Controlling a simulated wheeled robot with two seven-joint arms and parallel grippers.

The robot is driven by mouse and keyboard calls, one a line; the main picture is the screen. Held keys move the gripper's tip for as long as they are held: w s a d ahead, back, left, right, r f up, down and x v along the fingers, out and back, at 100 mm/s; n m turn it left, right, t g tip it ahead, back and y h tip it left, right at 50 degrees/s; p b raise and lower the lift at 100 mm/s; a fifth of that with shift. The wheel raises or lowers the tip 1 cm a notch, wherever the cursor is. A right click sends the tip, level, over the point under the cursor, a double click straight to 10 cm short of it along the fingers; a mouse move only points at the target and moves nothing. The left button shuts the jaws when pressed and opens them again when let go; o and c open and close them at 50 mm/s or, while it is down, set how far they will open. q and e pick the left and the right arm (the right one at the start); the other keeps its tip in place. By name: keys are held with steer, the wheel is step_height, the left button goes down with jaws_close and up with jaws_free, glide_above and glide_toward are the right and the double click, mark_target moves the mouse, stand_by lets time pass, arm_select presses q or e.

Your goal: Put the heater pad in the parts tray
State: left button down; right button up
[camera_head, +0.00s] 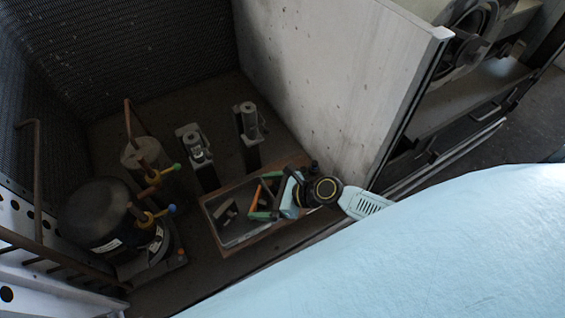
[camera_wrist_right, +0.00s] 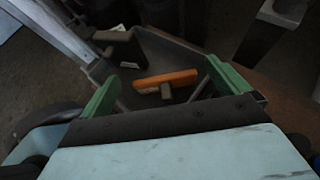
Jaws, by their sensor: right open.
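The heater pad looks like an orange bar with a small grey tab (camera_wrist_right: 165,79). In the right wrist view it lies inside the grey parts tray (camera_wrist_right: 180,47), between my fingers but apart from both. My right gripper (camera_wrist_right: 166,90) is open, with its green fingers spread over the tray. In the head view my right gripper (camera_head: 262,201) is over the right part of the parts tray (camera_head: 238,240), and orange shows beside its fingers, partly hidden. My left gripper is not in view.
Small grey and dark parts (camera_head: 229,214) lie in the tray's left part. A black compressor-like tank (camera_head: 97,212) with pipes and coloured valve handles stands at the left. Two posts with grey cylinders (camera_head: 249,120) stand behind the tray. A pale wall panel (camera_head: 330,75) rises behind at the right.

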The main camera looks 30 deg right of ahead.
steer(key=shift+s+d+r+p, duration=0.15)
steer(key=shift+r+p, duration=0.1)
steer(key=shift+r, duration=0.15)
steer(key=shift+s+d+r+p, duration=0.1)
steer(key=shift+r+p, duration=0.1)
steer(key=shift+r, duration=0.15)
steer(key=p+v, duration=0.3)
steer(key=v, duration=0.8)
steer(key=s+a+f+n+g+h, duration=0.25)
steer(key=s+f+n, duration=0.3)
steer(key=n, duration=0.95)
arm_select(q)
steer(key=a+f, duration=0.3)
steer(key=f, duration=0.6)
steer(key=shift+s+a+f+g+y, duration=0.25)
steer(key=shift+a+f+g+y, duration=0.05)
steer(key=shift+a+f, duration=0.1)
arm_select(e)
steer(key=s+d+f+n+g+h, duration=0.3)
steer(key=s+d+n+h, duration=0.2)
steer(key=n, duration=0.8)
steer(key=shift+s+d+n+h, duration=0.2)
steer(key=shift+d+n+h, duration=0.2)
steer(key=shift+d+h, duration=0.55)
steer(key=shift+a+f, duration=0.1)
steer(key=shift+a, duration=0.1)
